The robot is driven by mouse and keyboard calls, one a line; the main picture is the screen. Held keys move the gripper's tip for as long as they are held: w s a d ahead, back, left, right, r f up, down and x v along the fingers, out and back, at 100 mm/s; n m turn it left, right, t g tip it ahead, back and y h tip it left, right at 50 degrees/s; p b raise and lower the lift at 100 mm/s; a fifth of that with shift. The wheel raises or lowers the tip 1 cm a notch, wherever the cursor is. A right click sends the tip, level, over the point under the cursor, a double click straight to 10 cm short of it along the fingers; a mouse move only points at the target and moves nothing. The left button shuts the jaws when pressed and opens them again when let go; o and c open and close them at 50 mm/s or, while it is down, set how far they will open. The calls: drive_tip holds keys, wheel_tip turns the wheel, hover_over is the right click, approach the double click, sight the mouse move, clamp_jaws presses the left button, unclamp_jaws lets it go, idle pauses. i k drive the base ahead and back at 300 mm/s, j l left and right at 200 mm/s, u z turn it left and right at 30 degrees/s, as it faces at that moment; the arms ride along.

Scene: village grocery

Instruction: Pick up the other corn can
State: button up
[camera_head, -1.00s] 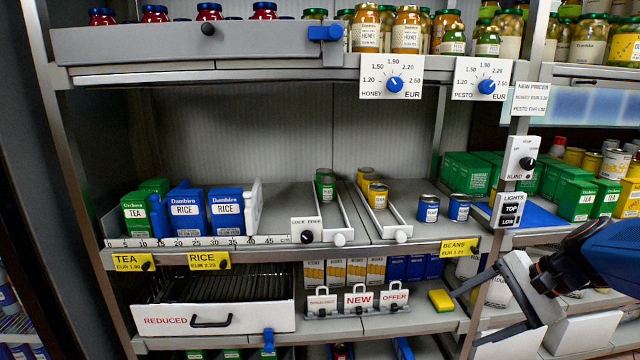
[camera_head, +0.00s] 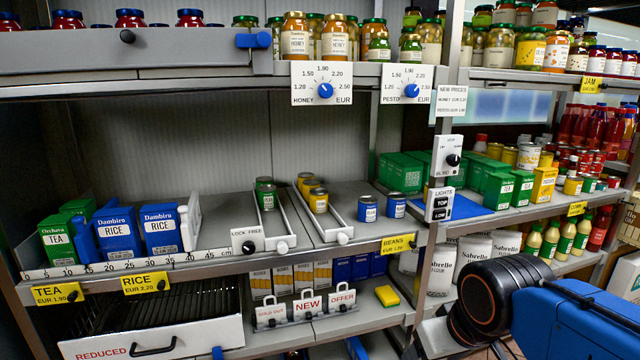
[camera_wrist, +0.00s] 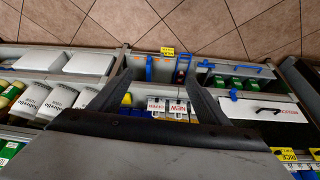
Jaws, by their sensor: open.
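Several yellow cans, which look like the corn cans (camera_head: 318,200), stand in the right-hand lane of the middle shelf; their labels are too small to read. Green cans (camera_head: 266,196) stand in the lane to their left. Two blue cans (camera_head: 368,209) stand loose to the right of the lanes. My gripper (camera_wrist: 155,68) shows in the wrist view with its two dark fingers spread and nothing between them. It points down past the lower shelf and floor, away from the yellow cans. In the head view my arm is at the lower right and the fingers are mostly out of frame.
Honey and pesto price dials (camera_head: 326,90) hang below the top shelf. A shelf upright (camera_head: 450,110) carries the blind and lights switches (camera_head: 439,204). Below are a sign holder (camera_head: 307,308), a yellow sponge (camera_head: 387,296) and the REDUCED drawer (camera_head: 160,335). Tea and rice boxes (camera_head: 118,235) stand left.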

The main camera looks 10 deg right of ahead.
sight(573, 184)
drive_tip(key=z, duration=1.55)
drive_tip(key=i+j+z, duration=0.2)
drive_tip(key=i+z, duration=0.2)
drive_tip(key=i, duration=0.25)
drive_tip(key=i+j+z, duration=0.35)
drive_tip(key=i, duration=0.25)
drive_tip(key=i+j+z, duration=0.4)
drive_tip(key=i+j, duration=0.1)
drive_tip(key=j, duration=0.05)
